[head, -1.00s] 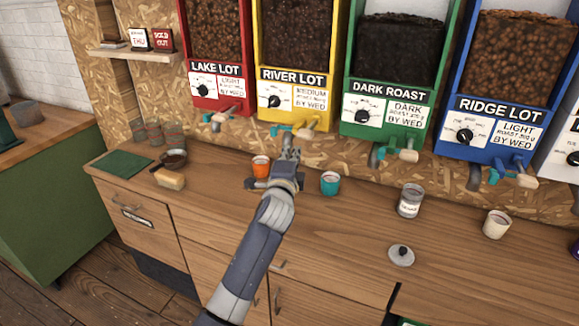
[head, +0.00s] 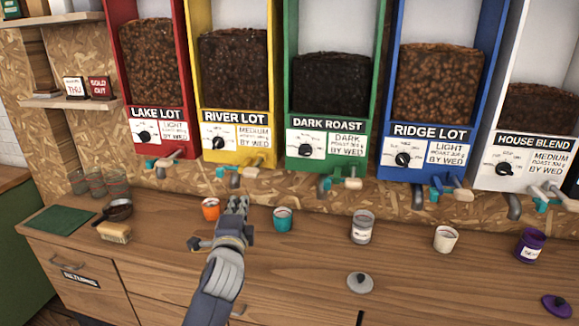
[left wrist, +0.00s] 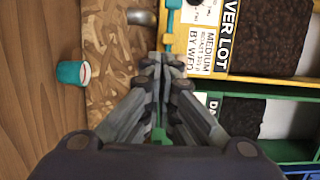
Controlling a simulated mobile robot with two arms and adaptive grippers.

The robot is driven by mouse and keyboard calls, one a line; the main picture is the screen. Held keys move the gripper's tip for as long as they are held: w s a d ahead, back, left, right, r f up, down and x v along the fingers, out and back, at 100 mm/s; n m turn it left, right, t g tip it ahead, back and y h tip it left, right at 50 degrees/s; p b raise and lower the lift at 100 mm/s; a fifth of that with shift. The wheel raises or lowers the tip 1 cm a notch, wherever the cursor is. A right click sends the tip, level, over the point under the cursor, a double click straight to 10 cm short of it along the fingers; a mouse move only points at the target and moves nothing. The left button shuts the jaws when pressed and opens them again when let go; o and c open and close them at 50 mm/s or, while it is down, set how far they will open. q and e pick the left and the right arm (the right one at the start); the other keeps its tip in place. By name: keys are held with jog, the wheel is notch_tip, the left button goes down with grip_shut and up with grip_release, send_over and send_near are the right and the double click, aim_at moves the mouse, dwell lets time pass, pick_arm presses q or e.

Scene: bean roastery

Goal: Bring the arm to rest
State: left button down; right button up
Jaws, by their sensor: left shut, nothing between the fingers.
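My left gripper (head: 238,207) is above the wooden counter, in front of the River Lot dispenser (head: 233,90), between the orange cup (head: 210,209) and the teal cup (head: 283,219). Its fingers are shut with nothing between them. In the left wrist view, the shut fingers (left wrist: 162,62) point towards the dispenser wall, with the teal cup (left wrist: 72,73) to the left of them. My right gripper shows in neither view.
On the counter (head: 300,275) stand a labelled jar (head: 362,228), a cream cup (head: 446,239), a purple canister (head: 530,246), a grey lid (head: 360,283) and a purple lid (head: 557,306). Dispenser spouts overhang the back.

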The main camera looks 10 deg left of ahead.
pick_arm(q)
jog(key=s+f+n+g+h, duration=0.1)
jog(key=s+f+n+g, duration=0.6)
jog(key=s+f, duration=1.05)
jog(key=s+d+f+n+g+h, duration=0.2)
jog(key=s+f+n+g, duration=0.15)
jog(key=s, duration=0.85)
jog(key=s+d+f+n+g+h, duration=0.1)
jog(key=s+d+f+n+g, duration=0.3)
jog(key=s, duration=0.8)
notch_tip(320, 180, down, 28)
jog(key=s+a+m, duration=0.1)
jog(key=s+a, duration=0.1)
jog(key=s+a+f+g, duration=0.2)
jog(key=s+f, duration=1.4)
jog(key=shift+s+a, duration=0.25)
jog(key=shift+s, duration=0.1)
jog(key=shift+m, duration=0.25)
